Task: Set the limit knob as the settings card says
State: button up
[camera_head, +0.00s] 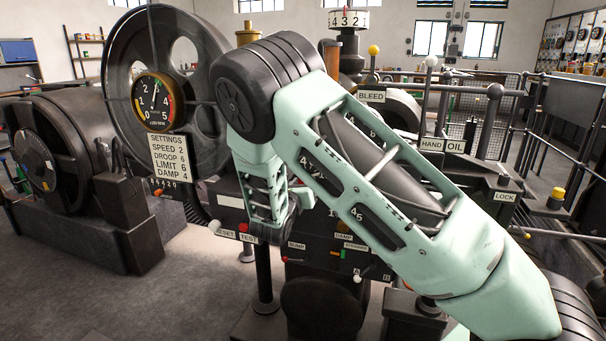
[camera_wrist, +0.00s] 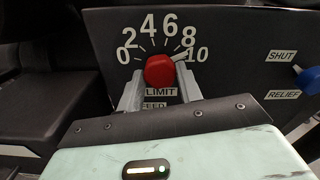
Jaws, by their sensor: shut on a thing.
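The settings card (camera_head: 169,157) hangs below the round gauge in the head view. It reads SPEED 2, DROOP 6, LIMIT 6, DAMP 4. In the wrist view the red limit knob (camera_wrist: 159,70) sits on a dark panel above the LIMIT label (camera_wrist: 161,92). An arc of numbers from 0 to 10 runs over it. A white mark at the knob's right side points towards 10; I cannot tell surely whether it is the pointer. My gripper (camera_wrist: 158,82) is shut on the knob, one finger on each side. My arm hides the knob in the head view.
A blue knob (camera_wrist: 307,80) stands right of the limit knob, between the SHUT and RELIEF labels. A round gauge (camera_head: 157,101) is above the card. Levers marked HAND and OIL (camera_head: 455,147) stand at the right. Floor is clear at the lower left.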

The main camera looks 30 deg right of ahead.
jog(key=n+p, duration=0.3)
jog(key=p, duration=0.2)
jog(key=n+p, duration=0.2)
jog(key=shift+s+d+r+n, duration=0.1)
jog(key=shift+s+r+n, duration=0.05)
jog(key=shift+r+n, duration=0.15)
jog(key=n+p, duration=0.1)
jog(key=p, duration=0.1)
jog(key=n+p, duration=0.2)
jog(key=shift+d+f+n, duration=0.1)
jog(key=shift+f+n, duration=0.1)
jog(key=shift+n, duration=0.1)
jog(key=shift+p, duration=0.4)
jog(key=o, duration=1)
jog(key=shift+s+d, duration=0.1)
jog(key=shift+s, duration=0.05)
jog(key=b+v, duration=0.1)
jog(key=v, duration=1.6)
jog(key=shift+s+a, duration=0.1)
jog(key=shift+a, duration=0.2)
